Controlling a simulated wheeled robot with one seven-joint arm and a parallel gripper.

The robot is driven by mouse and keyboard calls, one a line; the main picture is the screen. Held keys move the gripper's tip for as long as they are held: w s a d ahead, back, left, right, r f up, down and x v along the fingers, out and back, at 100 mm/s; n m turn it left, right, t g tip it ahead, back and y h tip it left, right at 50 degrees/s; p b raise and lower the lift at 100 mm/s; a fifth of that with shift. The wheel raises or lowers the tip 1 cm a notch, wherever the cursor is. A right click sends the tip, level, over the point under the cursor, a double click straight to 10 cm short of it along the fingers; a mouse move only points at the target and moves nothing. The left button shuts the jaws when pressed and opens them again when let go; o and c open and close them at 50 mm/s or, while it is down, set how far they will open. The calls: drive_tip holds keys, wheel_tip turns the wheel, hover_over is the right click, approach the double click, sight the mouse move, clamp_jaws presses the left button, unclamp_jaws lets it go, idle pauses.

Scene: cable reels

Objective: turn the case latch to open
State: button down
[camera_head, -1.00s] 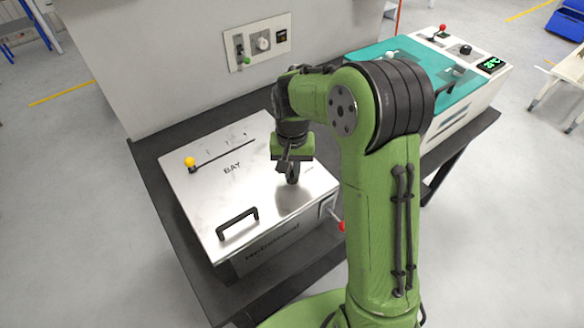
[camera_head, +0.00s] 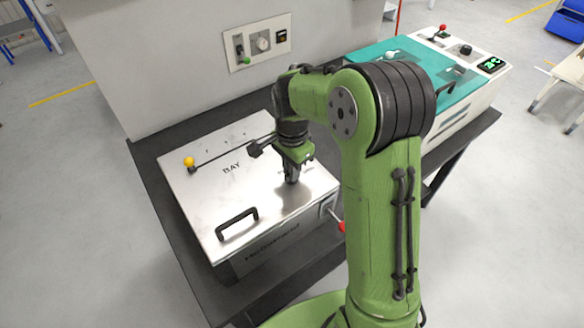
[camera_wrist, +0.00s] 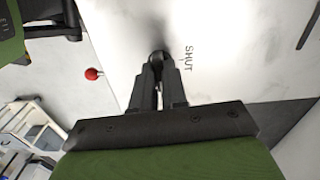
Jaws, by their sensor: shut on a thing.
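The case (camera_head: 205,195) is a silver box with a flat metal lid marked "BAY". My gripper (camera_head: 291,180) points down onto the right part of this lid. In the wrist view my gripper (camera_wrist: 159,78) is shut on a small dark latch (camera_wrist: 159,56). The printed word "SHUT" stands on the lid just beside the fingertips. The fingers hide most of the latch, so its exact angle cannot be told. The lid lies flat and closed.
A black handle (camera_head: 237,223) is near the lid's front edge. A yellow knob (camera_head: 189,162) is at the back left. A red-tipped lever (camera_head: 341,226) sticks out at the case's right side. A teal-topped machine (camera_head: 455,85) stands to the right.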

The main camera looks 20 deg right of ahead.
drive_tip(key=shift+m, duration=0.6)
drive_tip(key=c, duration=1.2)
unclamp_jaws()
drive_tip(key=shift+o, duration=0.2)
wheel_tip(320, 180, up, 16)
drive_tip(key=p, duration=0.3)
drive_tip(key=shift+f, duration=0.1)
